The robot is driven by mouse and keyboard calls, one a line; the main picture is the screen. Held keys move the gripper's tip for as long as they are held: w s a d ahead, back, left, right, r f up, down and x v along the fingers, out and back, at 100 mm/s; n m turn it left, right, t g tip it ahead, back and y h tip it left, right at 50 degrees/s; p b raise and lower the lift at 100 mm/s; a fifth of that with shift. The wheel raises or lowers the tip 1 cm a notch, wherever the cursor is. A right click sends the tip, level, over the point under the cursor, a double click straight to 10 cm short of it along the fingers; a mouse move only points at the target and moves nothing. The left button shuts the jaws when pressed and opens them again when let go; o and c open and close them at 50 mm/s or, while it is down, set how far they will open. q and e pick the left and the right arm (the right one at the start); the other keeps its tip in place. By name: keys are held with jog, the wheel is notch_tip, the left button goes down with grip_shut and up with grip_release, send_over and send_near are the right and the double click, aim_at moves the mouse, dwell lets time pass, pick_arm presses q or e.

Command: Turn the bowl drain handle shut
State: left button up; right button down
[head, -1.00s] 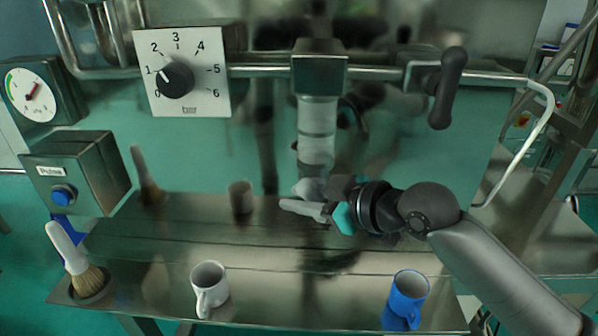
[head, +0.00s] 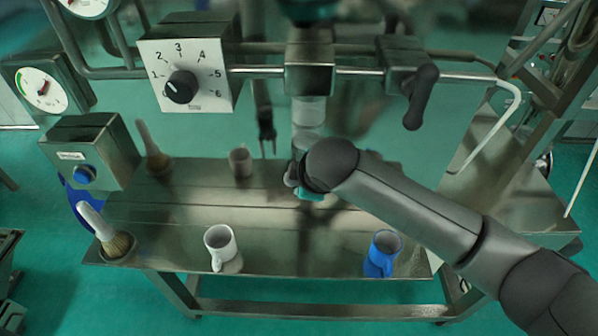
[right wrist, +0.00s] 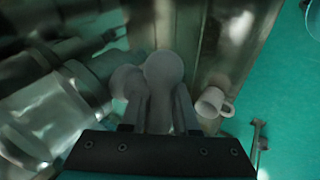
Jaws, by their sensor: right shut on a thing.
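The bowl drain handle is a grey lever with rounded ends below the clear drain tube (head: 308,115). In the head view my right gripper (head: 298,185) is at the foot of the tube, and its own wrist hides most of the handle. In the right wrist view the drain handle (right wrist: 163,70) shows as pale rounded knobs between and just beyond the fingers (right wrist: 155,112). The right gripper is shut on it. Whether the handle lies along or across the tube is hard to tell. My left gripper is not in view.
A white mug (head: 222,248), a blue mug (head: 382,252) and a brush (head: 110,235) stand on the steel shelf (head: 300,262). The steel panel behind mirrors them. A dial plate (head: 185,70), a pulse button box (head: 88,158) and a dark lever (head: 420,98) are above.

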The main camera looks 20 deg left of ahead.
jog(key=shift+w+d+n+t+h, duration=0.1)
jog(key=shift+d+n+t+h, duration=0.1)
jog(key=shift+h, duration=0.4)
jog(key=shift+d+n+t+h, duration=0.1)
jog(key=shift+n+t+h, duration=0.1)
jog(key=shift+h, duration=0.4)
jog(key=c, duration=0.9)
grip_release()
jog(key=shift+c, duration=0.2)
jog(key=b+v, duration=0.1)
jog(key=v, duration=1.4)
